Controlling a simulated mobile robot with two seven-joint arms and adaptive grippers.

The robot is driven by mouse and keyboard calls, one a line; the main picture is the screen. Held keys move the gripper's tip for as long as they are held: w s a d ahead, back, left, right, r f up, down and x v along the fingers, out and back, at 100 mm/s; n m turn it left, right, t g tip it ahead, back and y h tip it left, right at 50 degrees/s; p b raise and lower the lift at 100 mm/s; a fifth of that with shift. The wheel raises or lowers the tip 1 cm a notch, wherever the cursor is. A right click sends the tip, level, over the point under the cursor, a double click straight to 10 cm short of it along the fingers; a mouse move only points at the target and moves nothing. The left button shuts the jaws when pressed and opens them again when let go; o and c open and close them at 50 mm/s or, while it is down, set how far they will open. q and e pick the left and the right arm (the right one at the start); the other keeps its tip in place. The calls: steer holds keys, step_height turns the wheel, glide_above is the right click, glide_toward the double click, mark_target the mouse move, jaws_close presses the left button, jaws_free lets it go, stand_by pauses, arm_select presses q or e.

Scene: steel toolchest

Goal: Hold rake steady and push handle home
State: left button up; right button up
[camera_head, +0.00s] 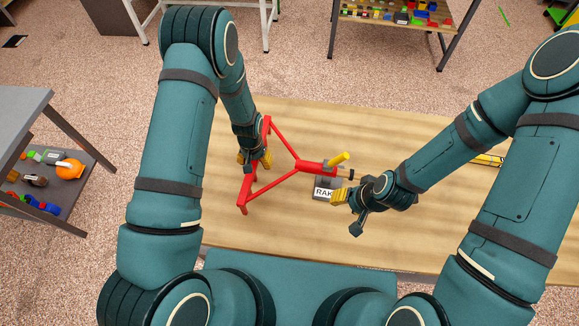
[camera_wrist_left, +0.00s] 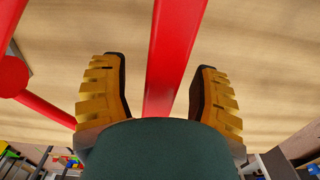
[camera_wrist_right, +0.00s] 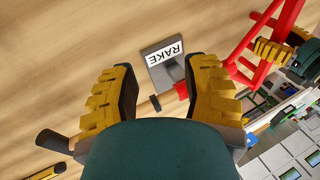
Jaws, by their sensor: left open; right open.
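The red rake (camera_head: 282,135) lies on the wooden table, its bars meeting in a red stem toward the right. My left gripper (camera_head: 254,161) is open at the rake's left part. In the left wrist view, a red bar (camera_wrist_left: 172,60) passes between its spread fingers, with gaps on both sides. My right gripper (camera_head: 347,207) is open near the stem's tip. In the right wrist view, the red stem tip (camera_wrist_right: 182,90) is partly hidden by a finger.
A grey block with a RAKE label (camera_head: 324,194) sits below the stem tip, close to my right gripper. A yellow-and-black strip (camera_head: 488,160) lies further right on the table (camera_head: 330,120). A side shelf (camera_head: 45,165) stands left. The table's front middle is clear.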

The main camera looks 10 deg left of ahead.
arm_select(q)
jaws_close()
steer(key=shift+f, duration=0.45)
stand_by(0.8)
steer(key=shift+w+r, duration=0.1)
stand_by(0.7)
